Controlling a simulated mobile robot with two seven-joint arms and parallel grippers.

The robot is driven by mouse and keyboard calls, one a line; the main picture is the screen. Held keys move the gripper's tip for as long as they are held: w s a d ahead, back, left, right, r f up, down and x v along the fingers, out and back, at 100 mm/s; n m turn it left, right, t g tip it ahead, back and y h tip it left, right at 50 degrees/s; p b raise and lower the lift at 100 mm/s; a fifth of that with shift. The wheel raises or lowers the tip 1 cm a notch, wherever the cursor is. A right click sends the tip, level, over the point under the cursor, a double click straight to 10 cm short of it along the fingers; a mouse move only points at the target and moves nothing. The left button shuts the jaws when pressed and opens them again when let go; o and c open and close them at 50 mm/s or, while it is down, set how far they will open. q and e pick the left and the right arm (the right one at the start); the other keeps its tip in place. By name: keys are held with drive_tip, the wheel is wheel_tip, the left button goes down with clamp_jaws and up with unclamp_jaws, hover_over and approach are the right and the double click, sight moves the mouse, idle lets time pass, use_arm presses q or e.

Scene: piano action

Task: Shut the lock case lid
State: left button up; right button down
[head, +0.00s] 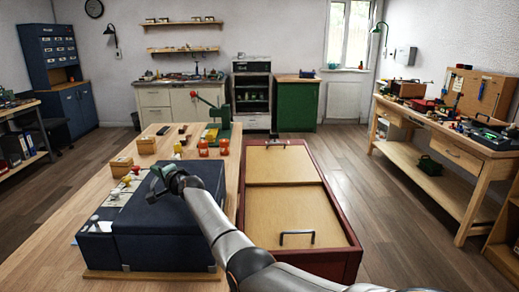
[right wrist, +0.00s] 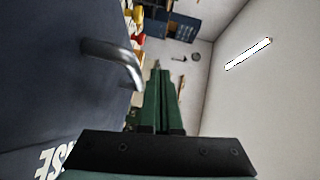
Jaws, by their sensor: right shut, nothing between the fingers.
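The dark blue lock case (head: 165,248) stands on the wooden bench, on the near left in the head view. Its broad dark top is partly behind my right arm; I cannot tell the lid's exact angle. My right gripper (head: 160,180) is over the far side of the case, its arm reaching across from the lower right. In the right wrist view its green fingers (right wrist: 163,105) are together and empty, beside a dark blue face (right wrist: 50,80) with a metal handle (right wrist: 115,60) and white lettering. Contact with that face cannot be told. My left gripper is not in view.
A red-framed box (head: 353,262) with wooden panels and metal handles stands right of the case. Small wooden blocks (head: 121,167), orange jars (head: 223,147) and a green press (head: 222,120) stand behind the case. The floor further right is clear up to a workbench (head: 450,150).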

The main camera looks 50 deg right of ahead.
drive_tip(key=shift+r, duration=0.15)
drive_tip(key=s+a+r+p, duration=0.4)
drive_tip(key=s+r+p, duration=0.2)
drive_tip(key=r, duration=0.4)
drive_tip(key=shift+s+r+p, duration=0.2)
drive_tip(key=shift+r+p, duration=0.05)
drive_tip(key=shift+p, duration=0.55)
drive_tip(key=shift+f, duration=0.1)
